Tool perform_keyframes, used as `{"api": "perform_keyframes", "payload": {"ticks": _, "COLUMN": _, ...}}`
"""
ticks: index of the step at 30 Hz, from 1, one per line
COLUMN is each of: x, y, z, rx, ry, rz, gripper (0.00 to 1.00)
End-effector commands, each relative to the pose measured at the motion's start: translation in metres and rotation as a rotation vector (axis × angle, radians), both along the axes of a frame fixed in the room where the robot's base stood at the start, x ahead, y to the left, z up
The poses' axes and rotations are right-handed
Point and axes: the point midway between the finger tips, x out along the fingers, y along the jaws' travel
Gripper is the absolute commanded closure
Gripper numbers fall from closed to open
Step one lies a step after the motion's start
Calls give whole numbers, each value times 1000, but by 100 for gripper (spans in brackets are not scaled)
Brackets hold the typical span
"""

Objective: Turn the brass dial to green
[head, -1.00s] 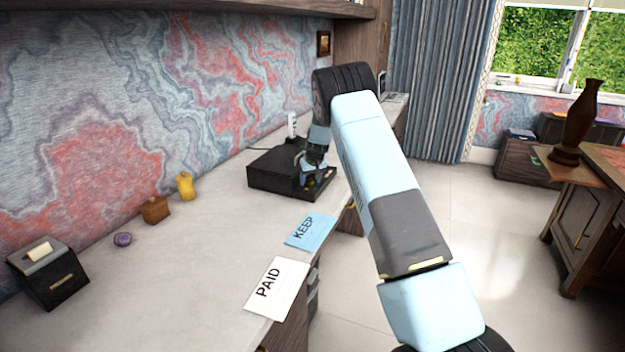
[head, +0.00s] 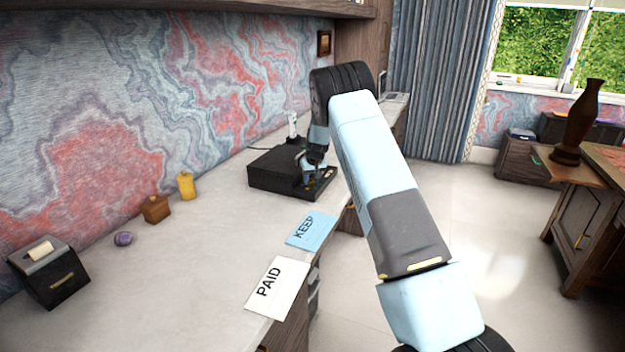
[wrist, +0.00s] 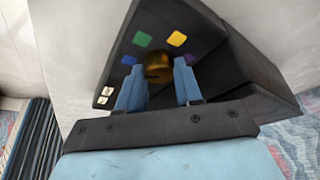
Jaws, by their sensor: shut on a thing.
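The brass dial (wrist: 158,66) sits on the sloped front of a black box, between my fingers in the wrist view. Colour squares surround it: green (wrist: 142,40) at upper left, yellow (wrist: 176,38) at upper right, blue (wrist: 129,60) at left and purple (wrist: 189,59) at right. My gripper (wrist: 159,80) has a blue finger on each side of the dial and is shut on it. In the head view my gripper (head: 311,180) reaches down to the box and mostly hides the dial. I cannot tell which colour the dial points at.
The black box (head: 268,172) stands on the pale desk. A blue KEEP card (head: 311,231) and a white PAID card (head: 277,288) lie nearer.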

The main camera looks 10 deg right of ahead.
Motion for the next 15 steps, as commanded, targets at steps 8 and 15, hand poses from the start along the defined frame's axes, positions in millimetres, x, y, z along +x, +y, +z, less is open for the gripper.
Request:
{"api": "perform_keyframes", "payload": {"ticks": 8, "x": 0, "y": 1, "z": -1, "rx": -5, "ry": 0, "rz": -172, "gripper": 96}}
{"api": "perform_keyframes", "payload": {"ticks": 15, "x": 0, "y": 3, "z": 0, "rx": -5, "ry": 1, "rz": -394, "gripper": 96}}
